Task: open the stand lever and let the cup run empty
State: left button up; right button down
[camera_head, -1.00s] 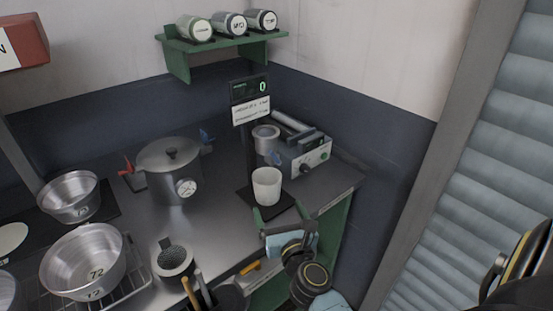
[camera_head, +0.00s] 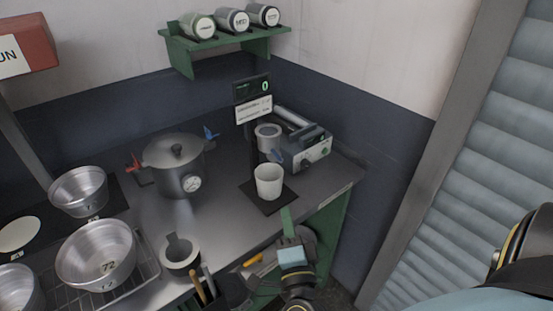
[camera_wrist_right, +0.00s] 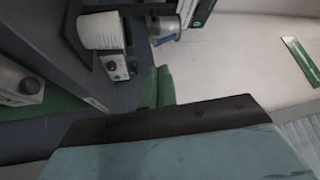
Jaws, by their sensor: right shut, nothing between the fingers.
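A black stand (camera_head: 253,150) with a digital display showing 0 (camera_head: 251,88) stands on the counter by the back corner. A metal cup (camera_head: 268,131) sits on it at mid height, with a small blue lever (camera_head: 276,155) below. A white cup (camera_head: 268,183) stands upright on the black base under it; the white cup also shows in the right wrist view (camera_wrist_right: 101,30). My right gripper (camera_head: 287,212), with green fingers, is shut and empty. It is in front of the base, apart from the lever and both cups. My left gripper is not in view.
A grey device (camera_head: 312,152) stands right behind the stand. A lidded pot (camera_head: 176,168) with red and blue side levers stands to the left. Metal bowls (camera_head: 96,254), a dark-handled cup (camera_head: 180,257) and a utensil holder (camera_head: 232,292) occupy the front left. A green shelf (camera_head: 226,43) hangs above.

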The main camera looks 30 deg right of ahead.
aim_at(275, 154)
jog(key=n, duration=0.1)
jog(key=s+a+r+n, duration=0.1)
jog(key=shift+r+n, duration=0.2)
jog(key=shift+n, duration=0.1)
jog(key=shift+w, duration=0.1)
jog(key=p+x, duration=0.1)
jog(key=x, duration=0.3)
jog(key=p+x, duration=0.1)
jog(key=x, duration=0.4)
jog(key=p+x, duration=0.1)
jog(key=x, duration=0.4)
jog(key=shift+r, duration=0.3)
